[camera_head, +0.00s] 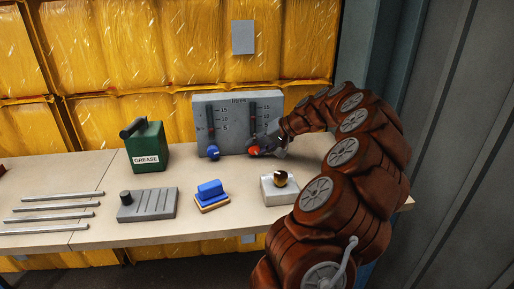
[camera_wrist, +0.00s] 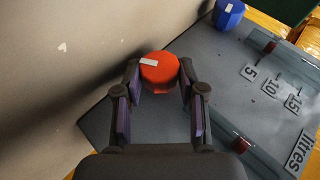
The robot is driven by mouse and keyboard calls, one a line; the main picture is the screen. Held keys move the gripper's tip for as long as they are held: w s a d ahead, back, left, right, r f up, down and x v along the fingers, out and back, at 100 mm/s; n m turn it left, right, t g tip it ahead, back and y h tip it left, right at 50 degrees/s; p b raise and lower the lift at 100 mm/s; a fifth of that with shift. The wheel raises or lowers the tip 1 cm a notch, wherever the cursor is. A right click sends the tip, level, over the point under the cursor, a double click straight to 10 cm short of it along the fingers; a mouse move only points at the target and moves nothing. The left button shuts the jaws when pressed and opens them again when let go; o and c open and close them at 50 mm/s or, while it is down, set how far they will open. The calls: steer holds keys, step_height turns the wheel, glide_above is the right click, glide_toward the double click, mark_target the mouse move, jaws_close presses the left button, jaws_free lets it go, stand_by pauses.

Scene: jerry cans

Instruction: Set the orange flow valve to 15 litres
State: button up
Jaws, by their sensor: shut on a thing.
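The orange flow valve (camera_wrist: 159,72) is a round knob with a white mark on its face, low on the grey gauge panel (camera_head: 237,137). It shows in the head view as an orange spot (camera_head: 253,150) at the panel's lower right. My gripper (camera_head: 259,147) reaches in from the right. In the wrist view my gripper (camera_wrist: 160,84) is shut on the valve, one finger on each side.
A blue valve (camera_head: 213,152) sits left of the orange one, under the left gauge tube (camera_head: 211,122).

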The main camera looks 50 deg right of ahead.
stand_by(0.4)
steer(key=o, duration=1.1)
steer(key=shift+o, duration=0.2)
steer(key=shift+w+a+r+n+g+h+p, duration=0.1)
steer(key=shift+n+g+h+p, duration=0.15)
steer(key=shift+g+h+p, duration=0.35)
steer(key=shift+w+a+r+n+g+h+p, duration=0.1)
steer(key=shift+n+g+h+p, duration=0.2)
steer(key=shift+g+h, duration=0.5)
steer(key=shift+a+n+g+h+p, duration=0.15)
steer(key=shift+n+g+h+p, duration=0.15)
steer(key=shift+g+h, duration=0.85)
steer(key=shift+w+a+n+g+h+b, duration=0.1)
steer(key=shift+n+g+h+b, duration=0.2)
steer(key=shift+h, duration=0.35)
steer(key=shift+w+a+n+g+h+b, duration=0.1)
steer(key=shift+g+h, duration=0.25)
steer(key=shift+h, duration=0.25)
steer(key=shift+w+f+n+g+h+b, duration=0.1)
steer(key=shift+n+g+h+b, duration=0.15)
steer(key=shift+g+h+b, duration=0.75)
steer(key=shift+a+h, duration=0.1)
steer(key=shift+h, duration=0.3)
